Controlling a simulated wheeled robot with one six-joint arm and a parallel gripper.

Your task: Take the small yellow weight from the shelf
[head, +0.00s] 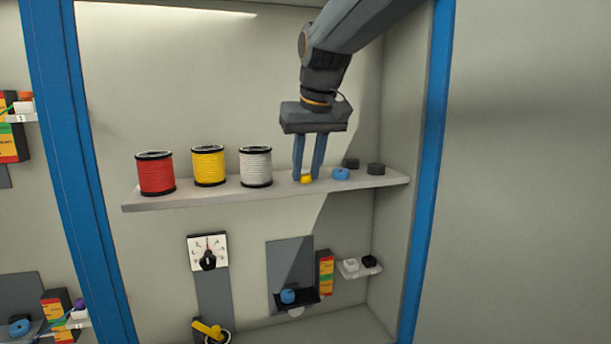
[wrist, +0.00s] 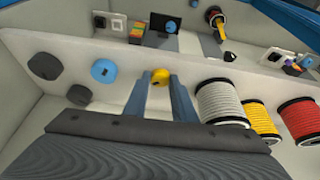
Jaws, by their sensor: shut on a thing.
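The small yellow weight (head: 306,179) is on the shelf (head: 190,199), between the white spool and a blue weight. It also shows in the wrist view (wrist: 161,77), between the fingertips. My gripper (head: 307,176) points down at the shelf, with its two fingers on either side of the yellow weight. It is shut on the weight, which appears still at shelf height; I cannot tell whether it touches the shelf.
A blue weight (head: 341,174) and two dark weights (head: 376,169) (head: 351,163) stand just right of my gripper. White (head: 256,167), yellow (head: 209,166) and red (head: 155,174) spools stand to its left. Below are a dial (head: 208,252) and a grey panel holding a blue weight (head: 288,296).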

